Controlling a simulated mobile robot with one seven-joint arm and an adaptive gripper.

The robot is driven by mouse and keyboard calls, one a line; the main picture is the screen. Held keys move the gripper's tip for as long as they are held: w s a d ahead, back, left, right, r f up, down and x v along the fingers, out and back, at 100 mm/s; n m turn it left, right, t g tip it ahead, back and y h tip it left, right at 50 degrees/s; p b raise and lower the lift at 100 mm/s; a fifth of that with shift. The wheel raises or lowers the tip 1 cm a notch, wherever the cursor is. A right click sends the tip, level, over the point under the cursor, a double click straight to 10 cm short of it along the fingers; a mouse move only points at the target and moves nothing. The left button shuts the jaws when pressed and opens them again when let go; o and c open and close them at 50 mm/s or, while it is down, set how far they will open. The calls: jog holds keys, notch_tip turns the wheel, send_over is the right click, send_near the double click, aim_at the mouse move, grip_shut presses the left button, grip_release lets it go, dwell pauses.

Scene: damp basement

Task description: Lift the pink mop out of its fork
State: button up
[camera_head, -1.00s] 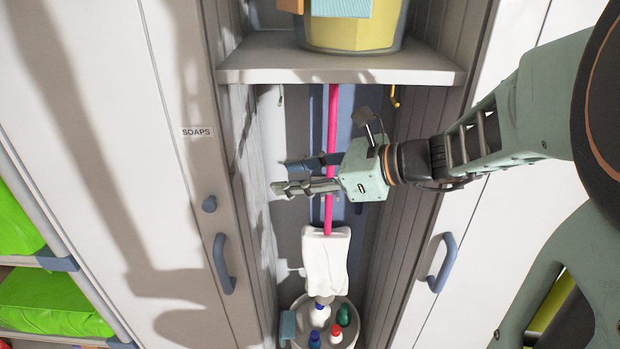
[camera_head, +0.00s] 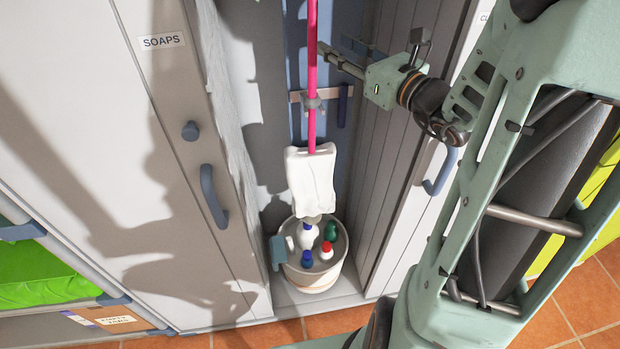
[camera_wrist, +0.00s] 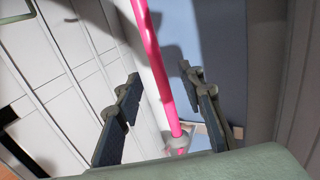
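The mop has a thin pink handle (camera_head: 312,70) and a white cloth head (camera_head: 311,182). It hangs upright in the open locker, its handle at a small grey fork (camera_head: 313,103) on a wall rail. The cloth head hangs just above a bucket. My gripper (camera_head: 335,50) is to the right of the handle and above the fork, fingertips close to the handle. In the wrist view my gripper (camera_wrist: 160,85) is open and empty; the pink handle (camera_wrist: 155,60) shows between the spread fingers, and the fork (camera_wrist: 178,142) is low between them. The handle's top is out of view.
A bucket (camera_head: 315,279) with several bottles stands on the locker floor under the mop. A blue-grey cloth (camera_head: 278,252) hangs on its left rim. The left door marked SOAPS (camera_head: 163,41) and the ribbed right locker wall (camera_head: 385,190) bound the space.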

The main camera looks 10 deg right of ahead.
aim_at(315, 37)
jog(key=p+x, duration=0.1)
jog(key=x, duration=0.7)
jog(key=shift+a+f, duration=0.2)
jog(key=shift+a, duration=0.1)
grip_shut()
jog(key=shift+r, duration=0.1)
